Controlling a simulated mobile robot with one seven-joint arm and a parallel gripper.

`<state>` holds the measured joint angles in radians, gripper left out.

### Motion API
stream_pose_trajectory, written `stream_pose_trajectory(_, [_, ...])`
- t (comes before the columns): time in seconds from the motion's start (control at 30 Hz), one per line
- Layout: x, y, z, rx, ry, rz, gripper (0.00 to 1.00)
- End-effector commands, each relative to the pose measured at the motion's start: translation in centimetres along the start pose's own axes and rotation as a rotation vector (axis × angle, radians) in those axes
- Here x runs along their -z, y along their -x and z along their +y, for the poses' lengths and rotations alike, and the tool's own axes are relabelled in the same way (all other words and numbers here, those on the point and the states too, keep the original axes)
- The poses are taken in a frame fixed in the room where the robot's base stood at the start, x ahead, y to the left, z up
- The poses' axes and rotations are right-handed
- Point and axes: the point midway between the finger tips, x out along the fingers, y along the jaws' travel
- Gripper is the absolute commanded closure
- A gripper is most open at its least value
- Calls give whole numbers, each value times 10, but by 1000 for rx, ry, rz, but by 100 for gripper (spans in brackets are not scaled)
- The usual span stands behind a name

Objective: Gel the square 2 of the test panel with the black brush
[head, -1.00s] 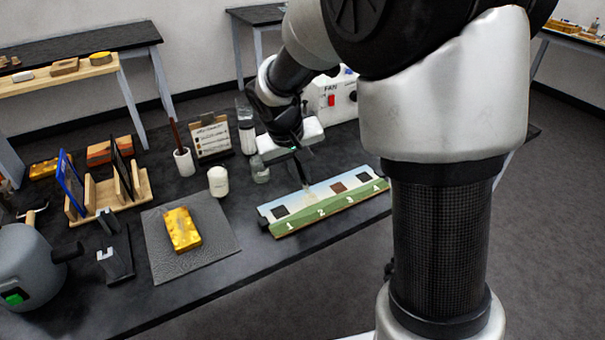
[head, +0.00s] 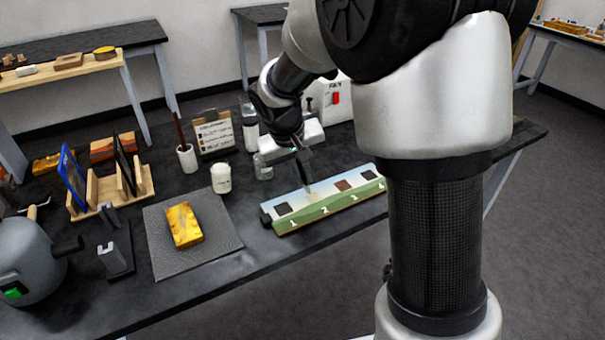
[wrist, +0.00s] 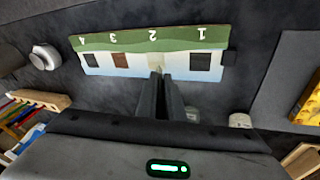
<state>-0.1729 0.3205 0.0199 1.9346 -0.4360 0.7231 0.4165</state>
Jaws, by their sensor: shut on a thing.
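The test panel (head: 335,203) lies on the black table, with a green lower band numbered 1 to 4 and a pale upper band. It shows upside down in the wrist view (wrist: 133,42). Squares 1 (wrist: 200,61) and 4 (wrist: 93,60) are dark and square 3 (wrist: 121,60) is brown. The square 2 area (wrist: 155,63) looks pale and is partly covered by the brush. My gripper (head: 303,158) is shut on the slim brush (head: 307,184), its tip pointing down at square 2. I cannot tell whether the tip touches. The fingers hide most of the handle.
A yellow block (head: 183,225) lies on a grey mat (head: 218,246) left of the panel. A white jar (head: 221,179), a glass jar (head: 262,168), a cup with a brush (head: 187,157) and a fan box (head: 340,98) stand behind. A wooden rack (head: 143,181) is further left.

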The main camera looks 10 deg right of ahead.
Motion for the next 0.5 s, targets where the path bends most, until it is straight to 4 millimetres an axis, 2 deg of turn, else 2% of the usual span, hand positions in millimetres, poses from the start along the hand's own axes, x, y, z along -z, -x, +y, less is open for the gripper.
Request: stream_pose_trajectory(0.5, [-1,-6,-2,0,0,0,100])
